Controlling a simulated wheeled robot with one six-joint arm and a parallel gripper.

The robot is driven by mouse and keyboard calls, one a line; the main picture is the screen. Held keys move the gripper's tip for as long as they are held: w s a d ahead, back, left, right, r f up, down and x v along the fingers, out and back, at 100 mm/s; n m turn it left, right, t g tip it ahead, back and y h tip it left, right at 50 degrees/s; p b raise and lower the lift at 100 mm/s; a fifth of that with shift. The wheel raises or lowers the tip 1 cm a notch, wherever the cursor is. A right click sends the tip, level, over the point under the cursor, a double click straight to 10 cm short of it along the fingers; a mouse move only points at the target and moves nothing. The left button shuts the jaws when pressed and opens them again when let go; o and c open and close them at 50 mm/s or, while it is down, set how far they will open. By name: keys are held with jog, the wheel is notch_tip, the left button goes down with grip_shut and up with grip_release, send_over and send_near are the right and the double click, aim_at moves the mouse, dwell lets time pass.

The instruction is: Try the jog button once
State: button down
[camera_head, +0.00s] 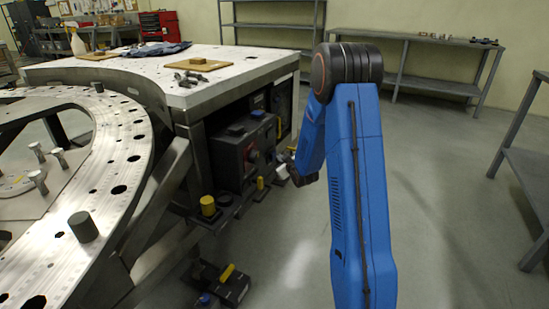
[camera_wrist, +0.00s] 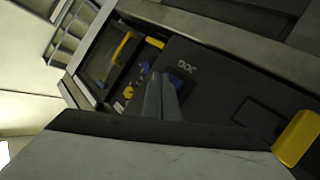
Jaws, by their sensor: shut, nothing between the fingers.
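In the head view my gripper (camera_head: 283,160) is low, right of the dark control box (camera_head: 238,155), partly hidden by my blue arm.
A red knob (camera_head: 252,155) is on the box front. A yellow cap (camera_head: 208,205) stands below it, and a yellow handle (camera_wrist: 297,138) is at the right in the wrist view. The white-topped bench (camera_head: 130,68) overhangs the box.

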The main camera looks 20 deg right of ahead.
jog(key=shift+w+a, duration=0.35)
jog(key=shift+w, duration=0.15)
dwell(1.1)
jog(key=shift+s, duration=0.1)
jog(key=shift+s+d, duration=0.6)
jog(key=shift+s, duration=0.1)
jog(key=shift+s+d, duration=0.1)
dwell(0.3)
jog(key=shift+s+d, duration=0.75)
jog(key=shift+s, duration=0.2)
jog(key=shift+s+d, duration=0.7)
jog(key=shift+s, duration=0.25)
